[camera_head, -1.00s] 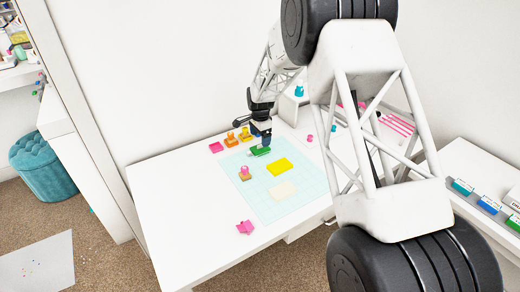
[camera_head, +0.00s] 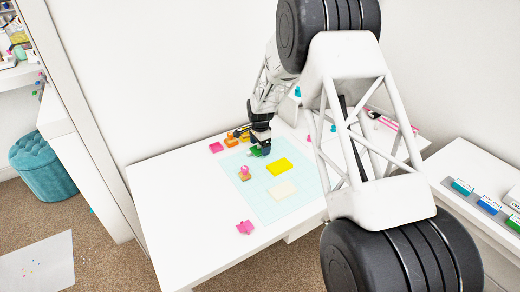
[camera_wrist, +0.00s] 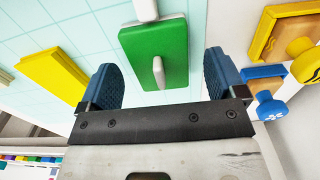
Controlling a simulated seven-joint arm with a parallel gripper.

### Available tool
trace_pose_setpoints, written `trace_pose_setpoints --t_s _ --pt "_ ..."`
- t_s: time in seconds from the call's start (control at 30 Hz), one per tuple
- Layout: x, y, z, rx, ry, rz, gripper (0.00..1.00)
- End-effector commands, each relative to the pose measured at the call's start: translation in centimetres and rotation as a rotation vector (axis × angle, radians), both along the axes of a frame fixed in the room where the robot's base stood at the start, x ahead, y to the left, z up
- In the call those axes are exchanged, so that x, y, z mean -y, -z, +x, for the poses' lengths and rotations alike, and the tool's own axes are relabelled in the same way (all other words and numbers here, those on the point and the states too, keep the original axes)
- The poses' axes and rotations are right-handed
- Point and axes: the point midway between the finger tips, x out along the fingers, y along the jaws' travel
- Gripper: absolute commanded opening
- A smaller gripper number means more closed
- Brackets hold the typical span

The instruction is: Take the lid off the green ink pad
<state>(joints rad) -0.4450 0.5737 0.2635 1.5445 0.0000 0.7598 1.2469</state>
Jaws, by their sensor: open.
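The green ink pad (camera_wrist: 155,50) lies on the pale gridded mat (camera_wrist: 50,30). In the wrist view its green top shows with a white tab at its near edge and a white piece at its far edge. I cannot tell whether the lid is separate from the base. My gripper (camera_wrist: 163,80) is open, with one blue finger to the left of the pad and one to the right, both apart from it. In the head view my gripper (camera_head: 261,146) is low over the green pad (camera_head: 254,151), which it partly hides.
A yellow pad (camera_head: 279,165), a cream pad (camera_head: 283,190) and a pink-topped stamp (camera_head: 244,173) are on the mat. A blue stamp (camera_wrist: 265,95) is close to my right finger.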

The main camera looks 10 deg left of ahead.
Motion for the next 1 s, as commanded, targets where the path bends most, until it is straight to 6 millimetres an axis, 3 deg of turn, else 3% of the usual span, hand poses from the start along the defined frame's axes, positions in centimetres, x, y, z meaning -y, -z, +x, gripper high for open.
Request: trace_pose_setpoints --t_s 0.57,0.9,1.0 --pt "0.01 0.11 -0.01 0.000 0.000 0.000 0.88" --pt "0.01 0.10 -0.01 0.000 0.000 0.000 0.37" --pt "0.01 0.10 -0.01 0.000 0.000 0.000 0.37"
